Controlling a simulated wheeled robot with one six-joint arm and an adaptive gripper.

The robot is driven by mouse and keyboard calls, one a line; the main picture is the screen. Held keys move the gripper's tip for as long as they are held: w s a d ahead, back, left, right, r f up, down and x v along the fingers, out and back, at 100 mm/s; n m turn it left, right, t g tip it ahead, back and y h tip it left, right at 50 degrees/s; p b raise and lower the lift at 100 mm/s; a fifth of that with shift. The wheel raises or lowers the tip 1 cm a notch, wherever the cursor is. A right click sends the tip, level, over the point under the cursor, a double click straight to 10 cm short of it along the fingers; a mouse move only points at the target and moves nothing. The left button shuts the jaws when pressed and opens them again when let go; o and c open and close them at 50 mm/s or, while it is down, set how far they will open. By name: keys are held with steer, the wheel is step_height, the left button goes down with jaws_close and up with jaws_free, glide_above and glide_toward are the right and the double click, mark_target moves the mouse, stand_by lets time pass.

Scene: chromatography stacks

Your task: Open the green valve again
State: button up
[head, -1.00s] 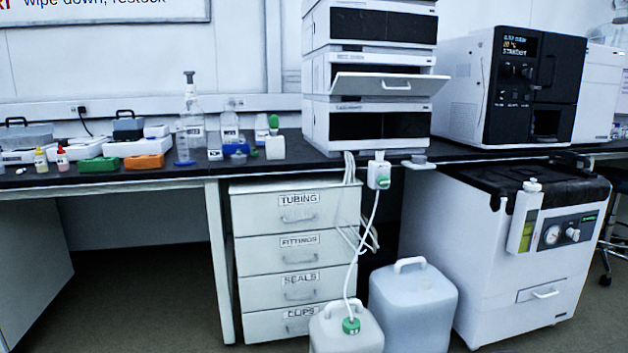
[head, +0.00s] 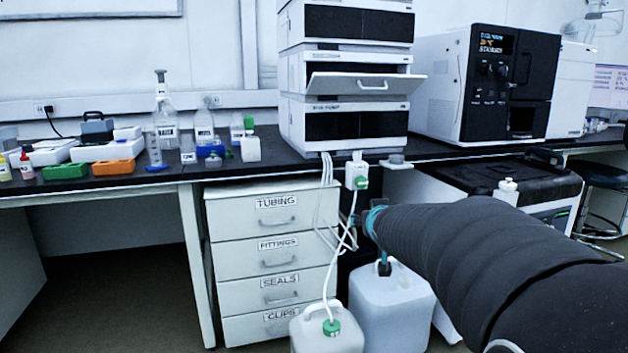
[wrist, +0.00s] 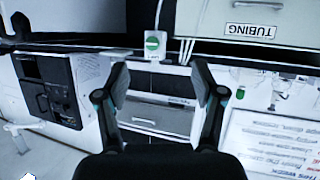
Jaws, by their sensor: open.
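The green valve (head: 361,183) is a green knob on a white block at the bench's front edge, just under the instrument stack. Thin white tubing runs down from it. The valve also shows in the wrist view (wrist: 152,42), near the top middle, beyond my fingertips. My gripper (wrist: 160,84) is open and empty, its two fingers spread apart, with the valve roughly in line with the gap. In the head view my arm comes in from the right and mostly hides the gripper, which is a little below the valve and apart from it.
A white jug with a green cap (head: 331,329) and a larger jug (head: 392,310) stand on the floor below. A drawer unit (head: 262,265) is to the left. An instrument drawer (head: 367,84) juts out above. A black-topped white unit (head: 480,180) is at right, partly behind my arm.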

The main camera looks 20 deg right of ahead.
steer(key=w+d+t+y+p, duration=0.1)
steer(key=w+d+t, duration=0.2)
steer(key=w+d, duration=0.55)
steer(key=n+t+y+p, duration=0.1)
steer(key=n+t+y, duration=0.1)
steer(key=y, duration=0.1)
glide_toward(363, 183)
steer(key=w, duration=0.9)
steer(key=shift+w+a+r, duration=0.15)
steer(key=shift+w, duration=0.15)
steer(key=c, duration=1.1)
